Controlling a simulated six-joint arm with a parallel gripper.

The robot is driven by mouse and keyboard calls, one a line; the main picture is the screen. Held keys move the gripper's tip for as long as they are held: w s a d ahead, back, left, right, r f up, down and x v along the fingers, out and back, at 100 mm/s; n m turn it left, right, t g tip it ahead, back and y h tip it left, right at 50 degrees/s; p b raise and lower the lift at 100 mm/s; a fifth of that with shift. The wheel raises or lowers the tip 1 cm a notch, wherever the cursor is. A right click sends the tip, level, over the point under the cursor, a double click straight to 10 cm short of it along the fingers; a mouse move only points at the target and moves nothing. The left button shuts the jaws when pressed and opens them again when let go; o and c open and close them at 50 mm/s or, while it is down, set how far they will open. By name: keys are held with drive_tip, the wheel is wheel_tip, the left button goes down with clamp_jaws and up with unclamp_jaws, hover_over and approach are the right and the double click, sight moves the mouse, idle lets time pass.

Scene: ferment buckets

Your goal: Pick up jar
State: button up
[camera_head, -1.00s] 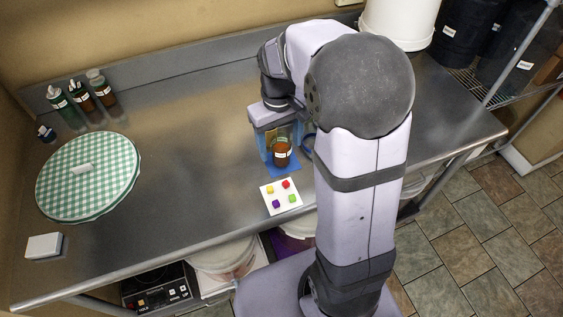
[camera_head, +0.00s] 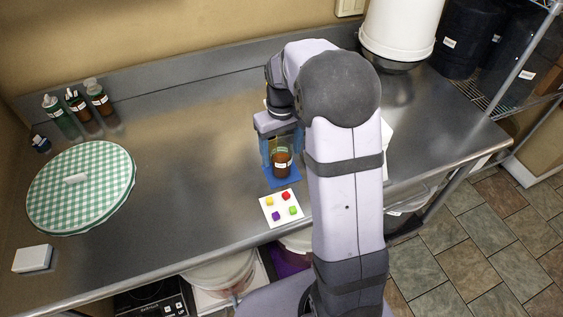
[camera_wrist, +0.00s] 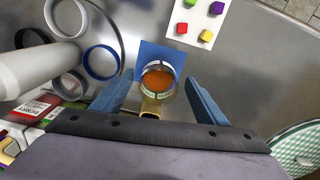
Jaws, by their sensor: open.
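The jar (camera_head: 282,161) is small and amber-brown with a pale label. It stands upright on a blue square mat (camera_head: 284,181) on the steel counter. In the wrist view the jar (camera_wrist: 158,82) is seen from above, its round top showing orange-brown. My gripper (camera_wrist: 156,92) is open, with one blue finger on each side of the jar's near side in that view. I cannot tell whether the fingers touch the jar. In the head view my gripper (camera_head: 281,150) is at the jar, partly hidden by my own arm.
A white card (camera_head: 281,208) with colored cubes lies in front of the mat. A green checkered round cloth (camera_head: 81,210), several bottles (camera_head: 82,105) and a white block (camera_head: 32,259) are at left. Rings (camera_wrist: 101,62) and a white cylinder (camera_wrist: 35,72) lie beside the mat.

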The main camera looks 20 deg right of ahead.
drive_tip(key=shift+w+d+f+p, duration=0.15)
drive_tip(key=shift+f+p, duration=0.9)
drive_tip(key=shift+f, duration=1.55)
drive_tip(key=c, duration=1.3)
